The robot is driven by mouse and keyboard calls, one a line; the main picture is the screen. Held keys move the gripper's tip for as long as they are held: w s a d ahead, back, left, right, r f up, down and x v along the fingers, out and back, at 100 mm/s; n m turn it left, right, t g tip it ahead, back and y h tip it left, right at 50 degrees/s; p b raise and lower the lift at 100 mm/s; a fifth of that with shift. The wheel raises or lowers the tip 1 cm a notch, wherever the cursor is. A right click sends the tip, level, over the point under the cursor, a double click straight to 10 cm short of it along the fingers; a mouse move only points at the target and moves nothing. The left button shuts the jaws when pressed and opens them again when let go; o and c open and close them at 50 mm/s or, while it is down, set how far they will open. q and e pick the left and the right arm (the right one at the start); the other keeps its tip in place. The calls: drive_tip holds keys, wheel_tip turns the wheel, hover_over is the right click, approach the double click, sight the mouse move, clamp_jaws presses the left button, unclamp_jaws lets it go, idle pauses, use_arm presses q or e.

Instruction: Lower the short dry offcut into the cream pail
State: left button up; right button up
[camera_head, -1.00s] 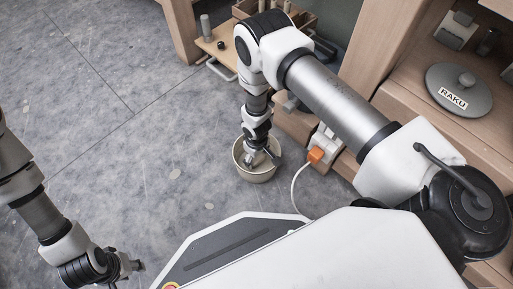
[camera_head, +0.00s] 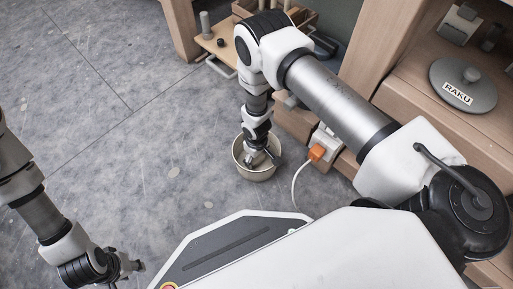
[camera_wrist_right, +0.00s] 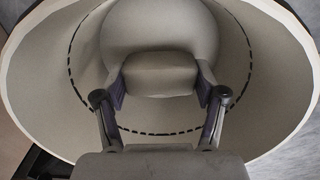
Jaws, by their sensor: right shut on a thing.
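The cream pail (camera_head: 240,165) stands on the grey floor, below the middle of the head view. My right gripper (camera_head: 268,157) points down into its mouth. In the right wrist view the pail's pale inner wall (camera_wrist_right: 275,75) surrounds the gripper, with a dark dashed line around the inside. There my right gripper (camera_wrist_right: 162,88) is shut on a grey, blocky piece, the offcut (camera_wrist_right: 160,72), held inside the pail's rim. A larger rounded grey shape (camera_wrist_right: 160,25) lies just beyond it; whether they touch is unclear. My left gripper (camera_head: 132,267) is at lower left, far from the pail.
A white socket block with an orange plug (camera_head: 316,152) and white cable is right of the pail. Wooden shelving (camera_head: 395,97) holds a grey lid marked RAKU (camera_head: 463,86). A wooden board (camera_head: 218,45) with small items is behind. Floor to the left is clear.

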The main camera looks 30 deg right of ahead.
drive_tip(key=shift+f+b, duration=0.75)
drive_tip(key=shift+f, duration=0.05)
idle(0.4)
drive_tip(key=o, duration=1.3)
